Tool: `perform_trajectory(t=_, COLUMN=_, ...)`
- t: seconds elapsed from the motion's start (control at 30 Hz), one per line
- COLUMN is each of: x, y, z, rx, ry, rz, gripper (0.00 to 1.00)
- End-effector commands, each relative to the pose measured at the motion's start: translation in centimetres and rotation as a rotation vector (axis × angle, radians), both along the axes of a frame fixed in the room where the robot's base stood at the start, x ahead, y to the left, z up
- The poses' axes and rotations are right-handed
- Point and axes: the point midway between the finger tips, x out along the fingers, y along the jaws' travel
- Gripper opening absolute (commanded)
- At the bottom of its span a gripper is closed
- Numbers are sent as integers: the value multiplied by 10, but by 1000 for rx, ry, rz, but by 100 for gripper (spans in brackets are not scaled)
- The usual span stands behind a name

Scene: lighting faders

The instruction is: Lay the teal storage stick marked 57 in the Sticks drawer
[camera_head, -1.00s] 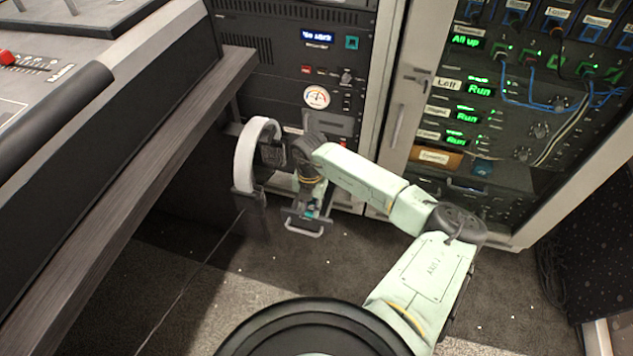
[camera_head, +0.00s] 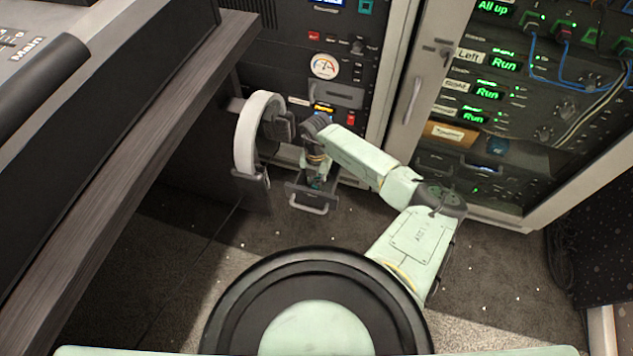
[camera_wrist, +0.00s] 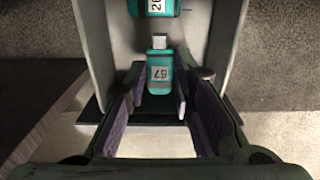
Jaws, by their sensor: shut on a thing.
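A teal storage stick (camera_wrist: 159,78) with a silver plug and a white label lies between my fingertips in the wrist view. Its number is turned and small, so I cannot read it surely. My gripper (camera_wrist: 160,95) is shut on this stick; the head view shows the gripper (camera_head: 316,180) over the open drawer (camera_head: 297,193). In the wrist view the drawer's grey side wall (camera_wrist: 222,50) stands to the right of the stick, with another wall to the left. I cannot tell whether the held stick touches the drawer floor.
Another teal stick (camera_wrist: 152,7) lies farther inside the drawer, cut off by the picture's top edge. A white curved ring (camera_head: 246,140) is close left of my wrist. The wooden desk edge (camera_head: 120,160) runs along the left. A rack door (camera_head: 420,85) stands right of the drawer.

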Motion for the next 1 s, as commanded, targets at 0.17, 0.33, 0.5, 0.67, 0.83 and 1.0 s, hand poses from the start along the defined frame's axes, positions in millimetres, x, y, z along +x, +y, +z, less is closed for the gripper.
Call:
perform_trajectory(t=0.17, x=0, y=0, z=-20, rx=-1, ry=0, rz=0, gripper=5)
perform_trajectory(t=0.33, x=0, y=0, z=-19, rx=-1, ry=-1, rz=0, gripper=5)
perform_trajectory(t=0.5, x=0, y=0, z=-23, rx=-1, ry=0, rz=0, gripper=5)
perform_trajectory(t=0.67, x=0, y=0, z=-23, rx=-1, ry=0, rz=0, gripper=32)
perform_trajectory(t=0.83, x=0, y=0, z=-23, rx=-1, ry=0, rz=0, gripper=43)
perform_trajectory(t=1.0, x=0, y=0, z=-23, rx=-1, ry=0, rz=0, gripper=43)
